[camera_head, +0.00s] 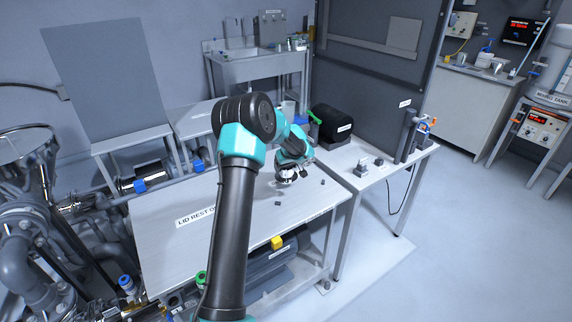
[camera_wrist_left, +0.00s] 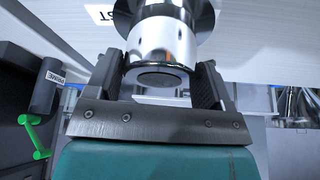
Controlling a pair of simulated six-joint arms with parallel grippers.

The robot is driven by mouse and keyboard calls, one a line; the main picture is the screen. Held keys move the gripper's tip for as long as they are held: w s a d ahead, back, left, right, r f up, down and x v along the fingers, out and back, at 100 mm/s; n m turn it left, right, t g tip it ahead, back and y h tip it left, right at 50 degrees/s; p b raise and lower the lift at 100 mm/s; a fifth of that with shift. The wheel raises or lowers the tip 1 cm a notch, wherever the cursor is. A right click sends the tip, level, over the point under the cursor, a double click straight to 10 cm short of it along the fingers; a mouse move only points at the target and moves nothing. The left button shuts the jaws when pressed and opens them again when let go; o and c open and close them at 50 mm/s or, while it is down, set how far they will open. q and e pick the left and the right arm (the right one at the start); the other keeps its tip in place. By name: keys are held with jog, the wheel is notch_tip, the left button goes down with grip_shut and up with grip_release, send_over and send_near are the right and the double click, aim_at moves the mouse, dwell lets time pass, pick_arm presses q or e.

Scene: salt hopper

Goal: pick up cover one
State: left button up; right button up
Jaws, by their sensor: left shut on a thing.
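My left gripper (camera_head: 288,174) is over the pale table labelled "LID REST" (camera_head: 160,240). In the left wrist view its two fingers (camera_wrist_left: 162,82) are shut on the sides of a shiny metal knob (camera_wrist_left: 160,48). The knob belongs to a round part with a wider dark flange (camera_wrist_left: 205,17), which I take for cover one. In the head view, little of the cover shows beneath the gripper, low over the tabletop. I cannot tell whether it touches the table. My right gripper is in neither view.
Small dark blocks (camera_head: 277,203) lie on the table near the gripper. A black drum (camera_head: 331,124) with a green handle (camera_head: 314,118) stands behind it. A side bench (camera_head: 375,190) adjoins on the right. Pipes and a metal hopper (camera_head: 30,150) crowd the left. The tabletop's left part is clear.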

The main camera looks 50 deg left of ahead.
pick_arm(q)
jog(key=s+d+r, duration=0.1)
jog(key=s+d, duration=0.7)
jog(key=d, duration=0.1)
jog(key=shift+s+d, duration=0.15)
jog(key=shift+d, duration=0.1)
jog(key=shift+r, duration=0.1)
